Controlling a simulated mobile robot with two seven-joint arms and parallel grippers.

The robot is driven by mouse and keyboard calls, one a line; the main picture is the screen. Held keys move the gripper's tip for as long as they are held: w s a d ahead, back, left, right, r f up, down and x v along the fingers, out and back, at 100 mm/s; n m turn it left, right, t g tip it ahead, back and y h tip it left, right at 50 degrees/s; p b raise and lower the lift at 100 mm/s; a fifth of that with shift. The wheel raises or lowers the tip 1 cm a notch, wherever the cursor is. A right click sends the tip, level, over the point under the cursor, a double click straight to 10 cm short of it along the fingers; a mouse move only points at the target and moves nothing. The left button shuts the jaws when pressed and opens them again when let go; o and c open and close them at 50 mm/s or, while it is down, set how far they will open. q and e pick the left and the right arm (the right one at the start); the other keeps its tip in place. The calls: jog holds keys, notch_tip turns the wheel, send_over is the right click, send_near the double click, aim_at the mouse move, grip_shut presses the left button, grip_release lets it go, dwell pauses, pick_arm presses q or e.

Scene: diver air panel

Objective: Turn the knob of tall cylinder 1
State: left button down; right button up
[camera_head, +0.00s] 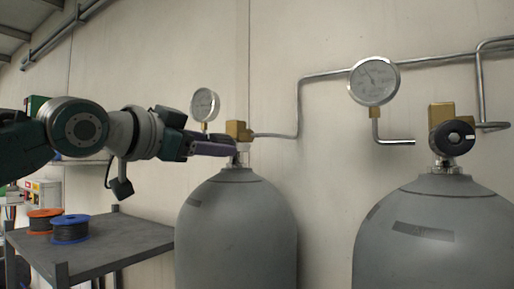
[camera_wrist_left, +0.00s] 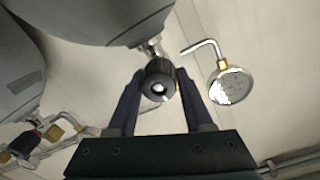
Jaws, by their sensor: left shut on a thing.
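Two tall grey cylinders stand against the wall, a left one (camera_head: 237,225) and a right one (camera_head: 437,245). I cannot tell from any label which is cylinder 1. My left gripper (camera_head: 236,148) reaches in from the left to the brass valve (camera_head: 239,131) on top of the left cylinder. In the left wrist view its fingers (camera_wrist_left: 159,80) are on both sides of a round black knob (camera_wrist_left: 158,82) and shut on it. This knob is hidden behind the fingers in the head view. The right cylinder's black knob (camera_head: 453,137) is free. My right gripper is not in view.
A pressure gauge (camera_head: 205,104) sits close behind my left wrist, and a larger gauge (camera_head: 374,82) hangs between the cylinders. A metal pipe (camera_head: 299,100) runs along the wall. A grey table (camera_head: 115,250) with orange and blue spools (camera_head: 70,230) stands at lower left.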

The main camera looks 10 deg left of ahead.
pick_arm(q)
jog(key=m+p, duration=0.1)
jog(key=m, duration=0.3)
jog(key=shift+r, duration=0.1)
jog(key=m+p, duration=0.1)
jog(key=m, duration=0.3)
jog(key=shift+m+y, duration=0.3)
jog(key=m+p, duration=0.1)
jog(key=m, duration=0.3)
jog(key=shift+d+t+p, duration=0.1)
jog(key=shift+t+p, duration=0.2)
jog(key=shift+p, duration=0.1)
jog(key=m+p, duration=0.1)
jog(key=m, duration=0.4)
jog(key=shift+f, duration=0.2)
jog(key=shift+c, duration=1.5)
grip_release()
jog(key=shift+s, duration=0.1)
